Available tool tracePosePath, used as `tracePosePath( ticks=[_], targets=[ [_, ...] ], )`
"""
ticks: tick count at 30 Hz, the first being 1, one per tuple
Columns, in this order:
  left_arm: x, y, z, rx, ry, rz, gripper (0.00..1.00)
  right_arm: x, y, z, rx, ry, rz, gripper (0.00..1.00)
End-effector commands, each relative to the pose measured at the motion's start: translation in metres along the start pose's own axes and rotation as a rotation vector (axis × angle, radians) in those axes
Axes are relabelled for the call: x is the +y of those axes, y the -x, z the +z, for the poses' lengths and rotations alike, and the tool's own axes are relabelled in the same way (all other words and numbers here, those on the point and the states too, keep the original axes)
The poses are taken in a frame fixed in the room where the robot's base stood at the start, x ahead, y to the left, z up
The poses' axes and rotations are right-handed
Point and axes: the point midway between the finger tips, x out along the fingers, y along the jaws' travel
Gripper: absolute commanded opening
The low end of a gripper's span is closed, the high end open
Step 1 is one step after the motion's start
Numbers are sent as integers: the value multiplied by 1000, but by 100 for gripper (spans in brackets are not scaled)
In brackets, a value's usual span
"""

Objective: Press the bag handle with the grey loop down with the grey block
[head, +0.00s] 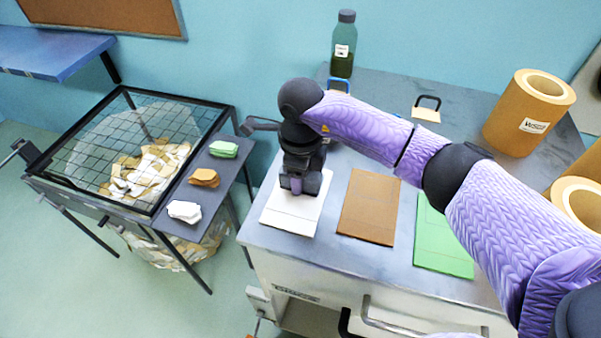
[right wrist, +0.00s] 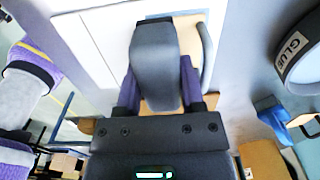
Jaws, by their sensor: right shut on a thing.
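My right gripper (head: 298,187) is over the white bag (head: 286,216), at the front left of the grey table. In the right wrist view it is shut on the grey block (right wrist: 155,62), between its two purple fingers. The bag handle with the grey loop (right wrist: 208,62) is below the block on the white bag. Its tan patch shows past the block's edges and its loop sticks out to the right. The block covers most of the patch, and I cannot tell whether they touch. My left gripper is not in view.
A brown bag (head: 368,208) and a green bag (head: 441,240) lie to the right. Handles with a blue loop (right wrist: 272,110) and a black loop (head: 427,109) lie further back. A glue pot (right wrist: 299,52) stands near the gripper. Kraft rolls (head: 513,119) stand at the right.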

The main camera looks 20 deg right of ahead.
Motion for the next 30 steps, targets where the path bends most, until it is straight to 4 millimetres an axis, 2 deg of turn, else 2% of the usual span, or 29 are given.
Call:
tracePosePath(
  ticks=[5,22,30],
  targets=[
    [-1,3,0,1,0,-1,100,1,2,-1,6,0,3,0],
    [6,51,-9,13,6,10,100,0,68,0,0,1,-1,0],
    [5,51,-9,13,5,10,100,0,70,0,1,0,1,0]
  ],
)
